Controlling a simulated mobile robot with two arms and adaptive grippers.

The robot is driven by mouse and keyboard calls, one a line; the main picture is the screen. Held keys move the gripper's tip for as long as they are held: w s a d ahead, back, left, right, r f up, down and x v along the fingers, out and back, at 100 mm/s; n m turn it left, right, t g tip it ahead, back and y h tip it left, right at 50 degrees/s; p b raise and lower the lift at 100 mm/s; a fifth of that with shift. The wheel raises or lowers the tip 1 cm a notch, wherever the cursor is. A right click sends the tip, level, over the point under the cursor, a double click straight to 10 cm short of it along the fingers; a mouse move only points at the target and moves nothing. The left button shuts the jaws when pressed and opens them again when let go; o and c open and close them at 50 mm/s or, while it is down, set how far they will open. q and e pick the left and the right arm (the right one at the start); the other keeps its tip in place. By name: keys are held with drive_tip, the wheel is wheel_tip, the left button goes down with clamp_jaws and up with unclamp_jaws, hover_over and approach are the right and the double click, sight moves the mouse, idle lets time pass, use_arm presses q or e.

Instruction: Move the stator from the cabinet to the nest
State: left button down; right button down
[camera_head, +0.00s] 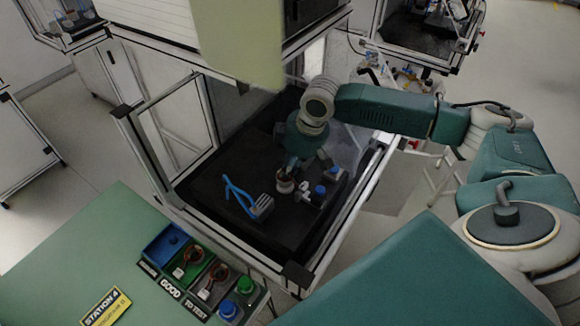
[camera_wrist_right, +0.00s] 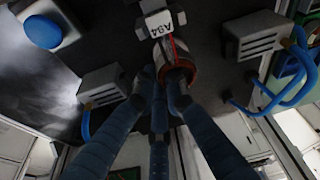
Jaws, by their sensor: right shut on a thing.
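My right gripper (camera_head: 286,178) reaches down into the dark-floored cabinet (camera_head: 215,192). In the right wrist view its blue fingers (camera_wrist_right: 166,88) are closed on the stator (camera_wrist_right: 180,68), a ring with a reddish-brown rim and a white tag marked A94. In the head view the stator (camera_head: 285,186) is small under the fingertips; whether it touches what is below I cannot tell. On the green table, a dark tray (camera_head: 203,272) has slots with similar copper-coloured parts and labels reading GOOD and TEST. I cannot tell which place is the nest. My left gripper is not in view.
In the cabinet, a grey block with blue hoses (camera_head: 262,207) stands left of the gripper and a blue button (camera_head: 320,190) right. Cabinet frame posts (camera_head: 150,160) stand around the opening. A blue bin (camera_head: 167,243) sits beside the slots. The green table (camera_head: 70,255) is mostly clear.

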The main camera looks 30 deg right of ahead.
drive_tip(key=shift+s+f, duration=0.2)
drive_tip(key=shift+f, duration=0.15)
drive_tip(key=c, duration=1.7)
unclamp_jaws()
drive_tip(key=shift+f, duration=0.1)
drive_tip(key=shift+r, duration=0.4)
drive_tip(key=v, duration=0.7)
drive_tip(key=shift+a+r, duration=0.1)
drive_tip(key=shift+r, duration=0.2)
